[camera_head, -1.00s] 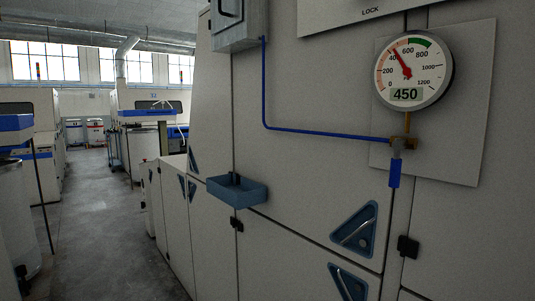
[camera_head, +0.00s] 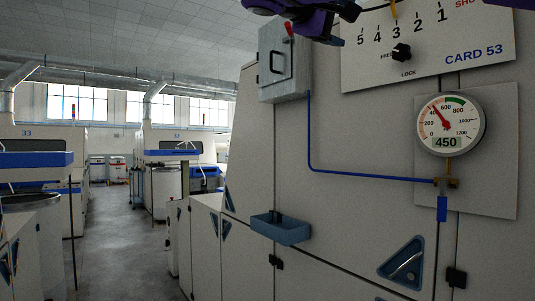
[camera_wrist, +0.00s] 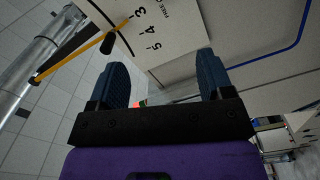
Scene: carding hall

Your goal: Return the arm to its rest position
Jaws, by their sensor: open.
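The scale panel (camera_head: 470,35), marked CARD 53 with numbers 5 to 1, also shows in the wrist view (camera_wrist: 172,22). A yellow pointer (camera_head: 393,10) stands near the 3; its long bar (camera_wrist: 85,53) is beside the fingers, apart from them.
A round gauge (camera_head: 451,124) reads 450, with a blue pipe (camera_head: 370,176) below it. A grey switch box (camera_head: 285,65) with a red handle and a blue tray (camera_head: 281,229) stick out from the machine front. An open aisle (camera_head: 125,250) lies to the left.

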